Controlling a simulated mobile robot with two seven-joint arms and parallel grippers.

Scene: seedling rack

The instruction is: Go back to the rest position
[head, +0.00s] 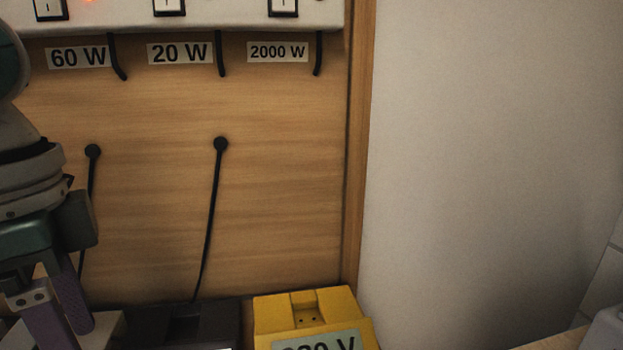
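My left gripper (66,322) hangs at the lower left of the head view, with its purple fingers pointing down. It is in front of the wooden panel, to the left of a dark box. The finger tips are close together in the picture, and I cannot tell whether they are apart or whether anything is between them. My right gripper is not in view.
A white switch strip (215,17) tops the wooden panel (275,195), with labels "60 W", "20 W" and "2000 W". Black cables hang there. A dark box (215,325) and a yellow box (268,315) stand below. The space before the pale wall (480,160) is clear.

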